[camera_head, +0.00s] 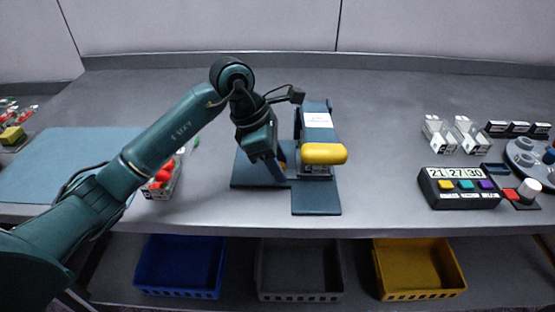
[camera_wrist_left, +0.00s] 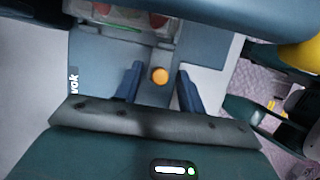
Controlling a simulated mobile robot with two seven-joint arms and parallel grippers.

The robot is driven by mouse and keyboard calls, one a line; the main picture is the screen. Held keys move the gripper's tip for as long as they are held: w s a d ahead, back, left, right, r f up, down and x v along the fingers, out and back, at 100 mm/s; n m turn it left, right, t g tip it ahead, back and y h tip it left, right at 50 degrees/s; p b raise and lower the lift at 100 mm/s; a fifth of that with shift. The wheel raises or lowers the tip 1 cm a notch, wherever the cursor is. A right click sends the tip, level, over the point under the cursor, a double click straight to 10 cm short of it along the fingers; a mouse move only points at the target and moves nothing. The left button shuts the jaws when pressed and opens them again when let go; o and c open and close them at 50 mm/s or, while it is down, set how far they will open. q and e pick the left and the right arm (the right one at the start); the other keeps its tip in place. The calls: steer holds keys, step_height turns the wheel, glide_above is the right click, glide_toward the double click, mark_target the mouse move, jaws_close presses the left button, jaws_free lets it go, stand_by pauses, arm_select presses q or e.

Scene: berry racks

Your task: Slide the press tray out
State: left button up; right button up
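The press stands mid-table in the head view, with a dark upright arm (camera_head: 314,107), a white label and a thick yellow handle (camera_head: 324,153). A clear container sits low under the handle, mostly hidden; the left wrist view shows red contents in it (camera_wrist_left: 130,18). A blue-grey flat surface, apparently the press tray (camera_wrist_left: 95,55), bears a round orange knob (camera_wrist_left: 159,75). My left gripper (camera_head: 279,172) points down at the press's left side; in the wrist view its two fingers (camera_wrist_left: 160,84) are apart, either side of the knob, with gaps visible.
A punnet of red berries (camera_head: 163,181) stands left, near a blue mat (camera_head: 62,160). Right are clear boxes (camera_head: 438,135) and a button panel (camera_head: 459,187). Blue (camera_head: 180,292), grey (camera_head: 300,296) and yellow (camera_head: 422,294) crates sit below.

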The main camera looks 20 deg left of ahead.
arm_select(q)
steer(key=shift+c, duration=0.4)
jaws_close()
steer(key=a, duration=0.2)
steer(key=s+a+b, duration=0.1)
steer(key=a, duration=0.2)
steer(key=s+a+b, duration=0.1)
steer(key=a, duration=0.2)
steer(key=shift+s+f, duration=0.1)
steer(key=shift+s+a+b, duration=0.15)
steer(key=shift+a+b, duration=0.15)
steer(key=shift+a, duration=0.2)
steer(key=shift+c, duration=0.7)
jaws_free()
steer(key=shift+a, duration=0.15)
steer(key=shift+o, duration=1.1)
